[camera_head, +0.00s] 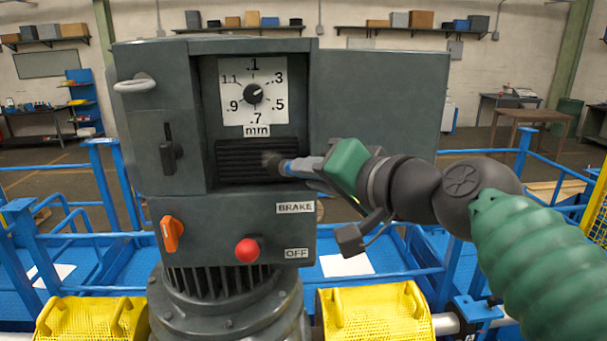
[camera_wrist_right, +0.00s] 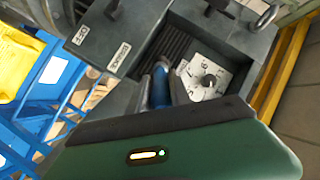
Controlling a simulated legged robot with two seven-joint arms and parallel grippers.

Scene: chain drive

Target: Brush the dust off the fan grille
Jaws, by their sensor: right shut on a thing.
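The fan grille (camera_head: 240,161) is a dark slatted panel in the recess of the grey cabinet, under the white dial plate. It also shows in the right wrist view (camera_wrist_right: 174,42). My right gripper (camera_head: 306,167) comes in from the right and is shut on a brush (camera_head: 286,166) with a blue handle, which also shows in the right wrist view (camera_wrist_right: 160,86). The brush's greyish tip is at the right half of the grille; I cannot tell whether it touches the slats. Dust on the slats is too small to make out. My left gripper is out of view.
The dial plate (camera_head: 252,92) with a black knob sits above the grille. A black lever (camera_head: 169,150), an orange switch (camera_head: 171,233) and a red button (camera_head: 247,250) stick out nearby. The open cabinet door (camera_head: 378,95) stands behind my right arm. Blue railings and yellow guards surround the base.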

